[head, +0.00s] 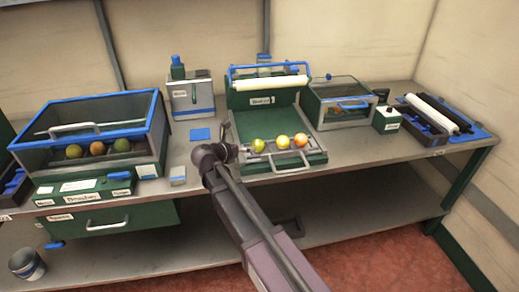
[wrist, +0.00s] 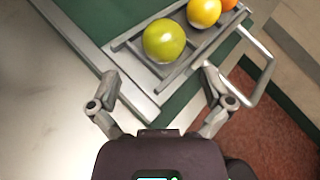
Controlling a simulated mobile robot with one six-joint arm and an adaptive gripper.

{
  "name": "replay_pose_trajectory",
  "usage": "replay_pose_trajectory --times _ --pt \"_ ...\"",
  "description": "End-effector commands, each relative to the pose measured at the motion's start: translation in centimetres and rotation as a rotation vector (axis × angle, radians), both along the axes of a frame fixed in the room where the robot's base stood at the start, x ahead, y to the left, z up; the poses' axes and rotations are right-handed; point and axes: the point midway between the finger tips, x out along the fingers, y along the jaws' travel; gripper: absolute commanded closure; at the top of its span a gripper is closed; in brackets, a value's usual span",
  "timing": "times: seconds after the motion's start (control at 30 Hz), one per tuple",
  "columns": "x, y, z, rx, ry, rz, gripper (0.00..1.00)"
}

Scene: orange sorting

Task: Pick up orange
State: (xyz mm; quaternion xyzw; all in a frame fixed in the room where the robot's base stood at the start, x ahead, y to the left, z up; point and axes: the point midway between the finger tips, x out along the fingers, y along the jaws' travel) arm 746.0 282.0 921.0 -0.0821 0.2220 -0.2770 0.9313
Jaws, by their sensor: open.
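Three fruits lie in a row on the metal rack of a green tray (head: 313,159). The left one is yellow-green (head: 258,145), the middle one is yellow-orange (head: 283,141), and the right one is orange (head: 301,140). In the wrist view the yellow-green fruit (wrist: 164,40) is nearest, with the yellow-orange one (wrist: 204,12) beyond it and the orange one (wrist: 228,3) cut off by the top edge. My gripper (wrist: 166,92) is open and empty. Its fingers are apart, on the near side of the yellow-green fruit. In the head view my arm reaches to the tray's left side.
A blue-rimmed glass-fronted box (head: 150,125) at left holds three more fruits. A white roller (head: 270,83) stands behind the tray. A glass-topped box (head: 318,107) stands to its right. The tray's handle (wrist: 262,72) sticks out at the front. The grey bench (head: 400,150) is clear at front right.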

Motion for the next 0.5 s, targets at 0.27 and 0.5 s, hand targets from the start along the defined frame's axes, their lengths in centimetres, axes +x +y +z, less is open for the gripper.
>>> replay_pose_trajectory --times 0.27,0.5 --pt "0.41 -0.33 -0.17 0.000 0.000 0.000 0.00" --pt "0.52 -0.42 -0.30 0.000 0.000 0.000 0.00"
